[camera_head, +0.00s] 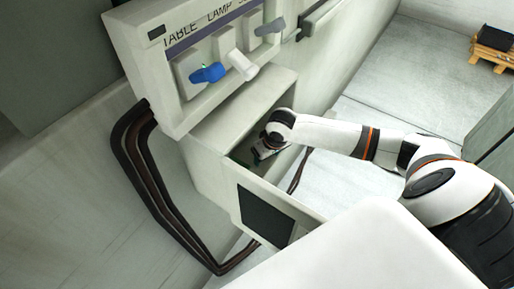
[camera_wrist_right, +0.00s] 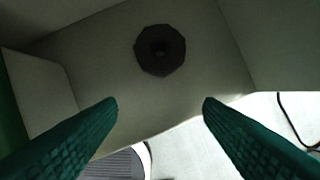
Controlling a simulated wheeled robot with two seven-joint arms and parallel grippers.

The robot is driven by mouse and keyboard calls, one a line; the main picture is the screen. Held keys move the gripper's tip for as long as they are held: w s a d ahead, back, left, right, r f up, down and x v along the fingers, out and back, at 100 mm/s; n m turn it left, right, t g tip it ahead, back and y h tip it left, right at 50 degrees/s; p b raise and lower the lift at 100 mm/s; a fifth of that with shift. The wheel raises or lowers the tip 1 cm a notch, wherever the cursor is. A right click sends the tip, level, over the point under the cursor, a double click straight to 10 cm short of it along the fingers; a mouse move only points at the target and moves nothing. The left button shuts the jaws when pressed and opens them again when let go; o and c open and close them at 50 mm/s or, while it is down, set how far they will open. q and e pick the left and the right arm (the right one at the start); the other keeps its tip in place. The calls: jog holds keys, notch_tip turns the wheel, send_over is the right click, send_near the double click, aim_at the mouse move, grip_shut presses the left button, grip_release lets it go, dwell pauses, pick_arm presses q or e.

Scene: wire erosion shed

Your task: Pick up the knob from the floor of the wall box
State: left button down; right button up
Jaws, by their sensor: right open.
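My left gripper is in no view.
Above the box is a panel with a blue switch handle (camera_head: 208,73), a white one (camera_head: 243,65) and a grey one (camera_head: 270,27). Dark cables (camera_head: 150,185) run down the wall at left. The box walls stand close around my right wrist.

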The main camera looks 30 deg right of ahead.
jog(key=w+p, duration=0.1)
jog(key=w, duration=0.3)
jog(key=shift+w+r, duration=0.1)
jog(key=shift+w, duration=0.15)
jog(key=shift+w+f, duration=0.25)
jog(key=shift+w, duration=0.05)
jog(key=shift+f, duration=0.45)
jog(key=c, duration=1.1)
jog(key=shift+o, duration=0.2)
